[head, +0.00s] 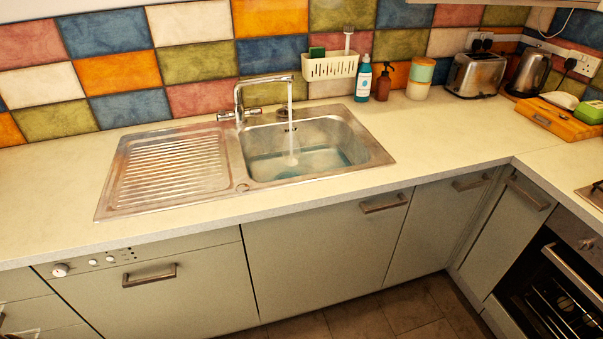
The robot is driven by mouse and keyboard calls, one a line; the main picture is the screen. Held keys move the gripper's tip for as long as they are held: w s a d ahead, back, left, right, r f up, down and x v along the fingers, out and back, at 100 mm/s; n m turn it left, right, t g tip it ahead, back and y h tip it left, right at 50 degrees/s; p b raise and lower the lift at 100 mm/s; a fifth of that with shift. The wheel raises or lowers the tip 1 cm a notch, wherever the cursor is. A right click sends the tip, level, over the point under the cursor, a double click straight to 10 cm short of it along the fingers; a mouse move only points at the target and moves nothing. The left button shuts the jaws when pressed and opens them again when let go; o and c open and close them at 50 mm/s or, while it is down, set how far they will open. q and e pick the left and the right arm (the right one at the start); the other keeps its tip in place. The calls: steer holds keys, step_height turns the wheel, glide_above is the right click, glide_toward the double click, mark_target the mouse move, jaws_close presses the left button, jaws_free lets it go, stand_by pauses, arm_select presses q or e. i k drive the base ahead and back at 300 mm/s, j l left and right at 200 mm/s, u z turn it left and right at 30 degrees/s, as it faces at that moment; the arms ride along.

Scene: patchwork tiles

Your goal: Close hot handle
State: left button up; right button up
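A chrome mixer tap (239,99) stands behind the sink, between the ribbed drainer and the basin. Its spout reaches right over the basin, and a stream of water (290,122) runs from it. Two small handles sit low on the tap, a left handle (225,116) and a right handle (253,111). No hot or cold marking is readable at this size. The basin (342,141) has some bluish water at the bottom. Neither of my grippers is in view.
A toaster (474,75) and a kettle (530,73) are farther right. The counter left of the drainer and its front strip are clear.

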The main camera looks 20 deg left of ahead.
mark_target(256, 112)
steer(key=i+l+u, duration=0.1)
steer(key=u, duration=0.85)
steer(key=i+l, duration=0.05)
steer(key=i, duration=0.05)
